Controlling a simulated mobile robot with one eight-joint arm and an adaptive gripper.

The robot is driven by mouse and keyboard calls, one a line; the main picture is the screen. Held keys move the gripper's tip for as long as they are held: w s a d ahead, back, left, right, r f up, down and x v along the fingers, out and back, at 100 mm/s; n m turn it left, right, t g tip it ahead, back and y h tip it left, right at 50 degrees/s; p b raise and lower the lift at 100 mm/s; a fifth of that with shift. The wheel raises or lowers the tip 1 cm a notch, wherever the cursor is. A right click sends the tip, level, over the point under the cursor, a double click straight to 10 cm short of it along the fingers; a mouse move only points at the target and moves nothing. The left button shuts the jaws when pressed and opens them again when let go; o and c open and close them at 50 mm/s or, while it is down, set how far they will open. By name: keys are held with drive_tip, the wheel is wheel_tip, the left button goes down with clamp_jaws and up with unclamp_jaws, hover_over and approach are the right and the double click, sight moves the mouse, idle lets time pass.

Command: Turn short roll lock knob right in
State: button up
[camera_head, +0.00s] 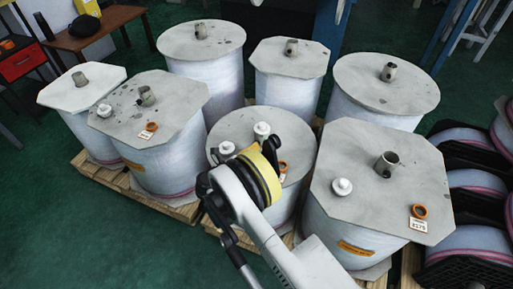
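Several large white film rolls stand upright with grey end plates on top. White knobs stand on some plates: one on the front right roll (342,187), two on the middle roll (262,130) (227,148), and one on the front left roll (104,110). I cannot tell which is the short roll lock knob, or how far in any knob sits. My arm, with a yellow and black joint, reaches up from the bottom and covers part of the middle roll. I cannot make out my gripper.
The rolls stand on wooden pallets (180,211). More rolls in black racks (470,235) crowd the right. Green floor (90,230) is clear at front left.

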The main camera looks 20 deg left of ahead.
drive_tip(key=shift+b+x, duration=0.45)
drive_tip(key=shift+x, duration=1.55)
clamp_jaws()
